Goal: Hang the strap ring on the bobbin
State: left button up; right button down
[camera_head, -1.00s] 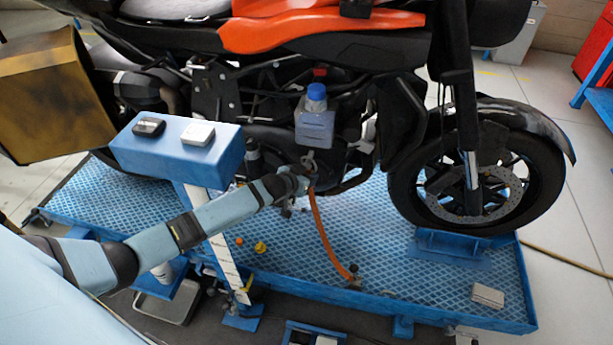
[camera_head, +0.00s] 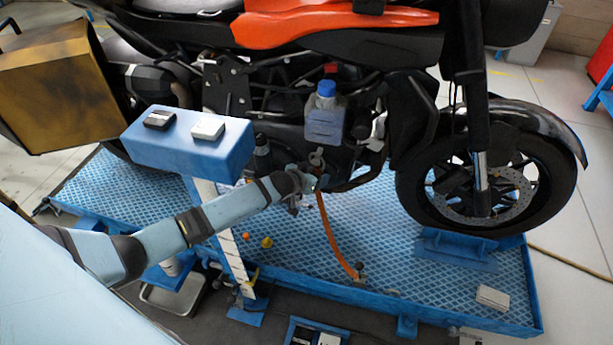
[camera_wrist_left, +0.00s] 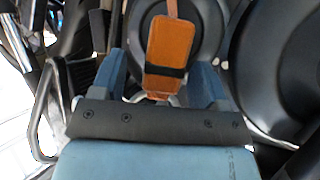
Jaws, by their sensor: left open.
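My left gripper (camera_head: 312,180) is beside the lower middle of the motorcycle in the head view. In the left wrist view its two blue fingers (camera_wrist_left: 160,65) stand apart, with gaps on both sides of an orange strap piece (camera_wrist_left: 168,48) with a black band. Part of a metal ring (camera_wrist_left: 150,98) shows below that piece. In the head view a pale ring (camera_head: 316,158) shows just above the gripper. An orange strap (camera_head: 335,236) runs from beside the gripper down to the blue platform. I cannot make out the bobbin. My right gripper is out of view.
The motorcycle (camera_head: 340,22) stands on a blue platform (camera_head: 430,285). A blue-capped bottle (camera_head: 325,124) is just above the gripper. A blue block (camera_head: 180,150) with two small boxes on top stands left of it, over my forearm. A front wheel (camera_head: 560,190) is at right.

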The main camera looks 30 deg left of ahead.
pick_arm(q)
jog(key=p+v, duration=0.2)
jog(key=v, duration=1.2)
jog(key=s+d+f+g+h, duration=0.1)
jog(key=s+d+f, duration=0.2)
jog(key=s+d, duration=0.65)
jog(key=s+d+f+g, duration=0.1)
jog(key=s+d+f, duration=0.1)
jog(key=s+d, duration=0.8)
jog(key=s+a+r+p, duration=0.1)
jog(key=a+r+p, duration=0.1)
jog(key=r+p, duration=0.4)
jog(key=s+a+r+m+p, duration=0.1)
jog(key=s+r+p, duration=0.1)
jog(key=r+p, duration=0.4)
jog(key=shift+s+a+r+t+p, duration=0.25)
jog(key=shift+a+t+p, duration=0.15)
jog(key=shift+p, duration=0.65)
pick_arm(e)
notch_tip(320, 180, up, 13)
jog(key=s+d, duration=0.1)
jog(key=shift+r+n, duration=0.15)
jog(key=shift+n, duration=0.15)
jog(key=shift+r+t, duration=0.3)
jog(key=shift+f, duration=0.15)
